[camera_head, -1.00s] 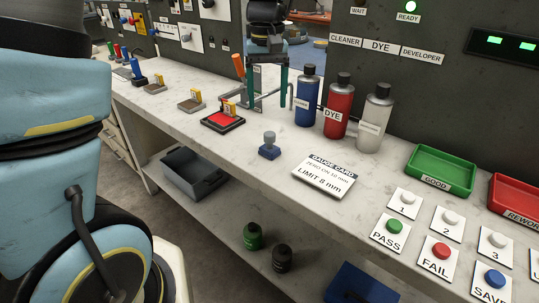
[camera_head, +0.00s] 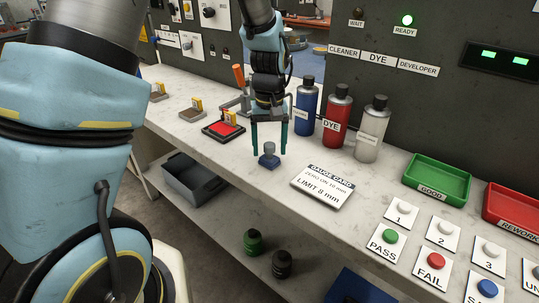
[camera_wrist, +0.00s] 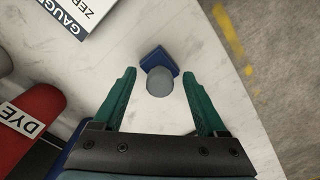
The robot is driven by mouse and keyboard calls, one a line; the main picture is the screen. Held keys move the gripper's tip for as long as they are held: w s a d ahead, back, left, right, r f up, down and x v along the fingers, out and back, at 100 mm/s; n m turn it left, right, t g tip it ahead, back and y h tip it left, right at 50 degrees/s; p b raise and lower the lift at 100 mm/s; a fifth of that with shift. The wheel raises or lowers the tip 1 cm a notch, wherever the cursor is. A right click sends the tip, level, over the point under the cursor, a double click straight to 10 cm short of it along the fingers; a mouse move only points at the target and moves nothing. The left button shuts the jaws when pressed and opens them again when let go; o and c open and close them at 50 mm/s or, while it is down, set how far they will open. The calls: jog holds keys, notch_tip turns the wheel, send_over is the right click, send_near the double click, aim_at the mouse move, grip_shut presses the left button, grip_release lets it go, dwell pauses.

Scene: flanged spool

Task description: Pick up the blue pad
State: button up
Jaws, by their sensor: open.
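The blue pad (camera_head: 268,162) is a small blue block with a grey round knob on top. It stands upright on the pale bench near its front edge; it also shows in the wrist view (camera_wrist: 153,57). My gripper (camera_head: 269,151) points down over it with its two green fingers apart. In the wrist view my gripper (camera_wrist: 159,74) has one fingertip on each side of the grey knob, with gaps on both sides. Nothing is held. I cannot tell the exact height of the fingertips above the bench.
The gauge card (camera_head: 322,186) lies to the right of the pad. A red pad in a black tray (camera_head: 223,129) is to the left. Blue, red (camera_head: 336,116) and grey bottles stand behind. The bench's front edge is close, with a grey bin (camera_head: 196,180) below.

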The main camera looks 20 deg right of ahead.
grip_shut()
dwell(0.6)
